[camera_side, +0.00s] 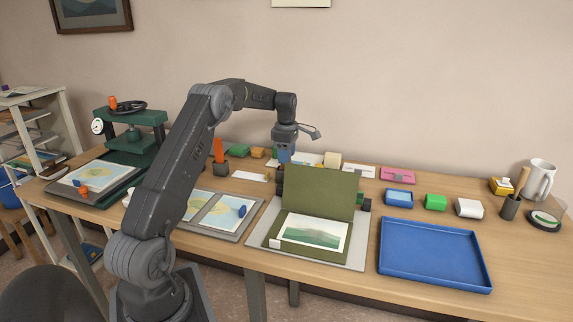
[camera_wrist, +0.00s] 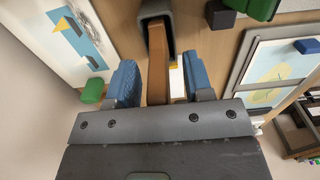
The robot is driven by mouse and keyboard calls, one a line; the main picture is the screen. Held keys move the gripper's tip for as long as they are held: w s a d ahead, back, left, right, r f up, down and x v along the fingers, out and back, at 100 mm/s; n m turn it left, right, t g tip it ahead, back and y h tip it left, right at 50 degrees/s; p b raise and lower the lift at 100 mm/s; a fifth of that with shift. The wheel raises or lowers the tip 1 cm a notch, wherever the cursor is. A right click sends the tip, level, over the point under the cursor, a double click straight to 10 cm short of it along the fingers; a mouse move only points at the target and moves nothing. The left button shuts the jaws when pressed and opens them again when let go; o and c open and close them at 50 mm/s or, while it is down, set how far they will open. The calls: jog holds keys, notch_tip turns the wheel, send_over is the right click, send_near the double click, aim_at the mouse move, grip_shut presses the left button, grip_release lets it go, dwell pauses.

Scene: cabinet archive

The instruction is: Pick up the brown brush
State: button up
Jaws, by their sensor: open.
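The brown brush (camera_wrist: 157,65) shows in the wrist view as a flat, upright brown strip rising from a dark holder (camera_wrist: 168,30). My gripper (camera_wrist: 160,84) is open, with one blue finger on each side of the brush and a visible gap to each. In the side view my gripper (camera_side: 285,152) points down behind the raised green folder lid (camera_side: 320,192). I cannot make out the brush there. How deep the brush sits between the fingers is unclear.
In the wrist view a white print (camera_wrist: 82,45) lies left and a framed print (camera_wrist: 280,68) right. In the side view an orange-handled tool (camera_side: 219,151) stands left of my gripper. Small blocks and a blue tray (camera_side: 435,278) are to the right.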

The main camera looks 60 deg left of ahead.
jog(key=shift+f, duration=0.1)
grip_shut()
dwell(0.4)
